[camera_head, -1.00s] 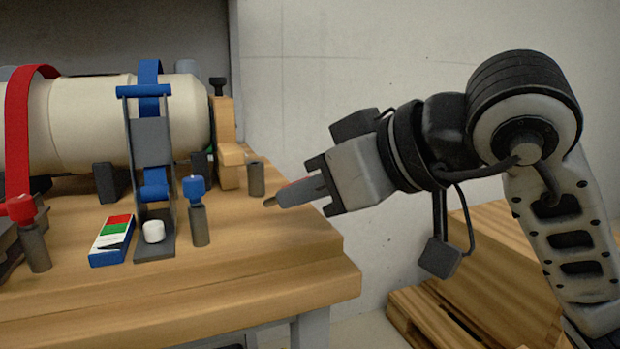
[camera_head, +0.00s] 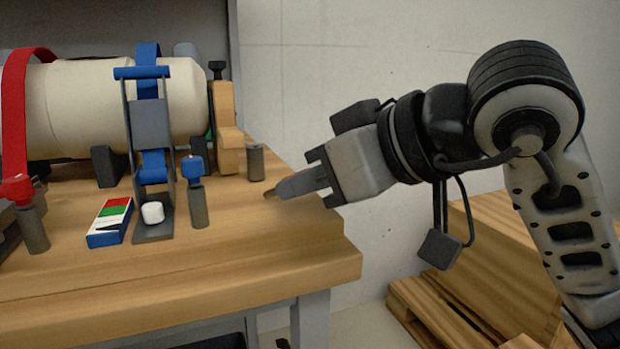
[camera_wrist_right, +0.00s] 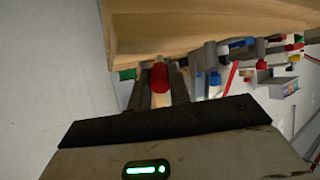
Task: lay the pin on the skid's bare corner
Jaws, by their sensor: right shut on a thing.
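My right gripper (camera_head: 288,186) reaches in from the right, low over the right end of the wooden top that I take for the skid (camera_head: 290,235). Its fingers are shut on the pin, which hides almost entirely behind them in the head view. In the right wrist view the pin's red end (camera_wrist_right: 159,78) shows between the two dark fingers. I cannot tell whether the pin touches the wood. The skid's right front corner is bare. My left gripper is not in view.
A cream tank (camera_head: 95,105) with red and blue straps lies at the back left. A blue-headed post (camera_head: 196,190), a grey post (camera_head: 255,163), a clamp frame (camera_head: 152,125) and a small coloured box (camera_head: 110,222) stand nearby. A wooden pallet (camera_head: 425,318) is at lower right.

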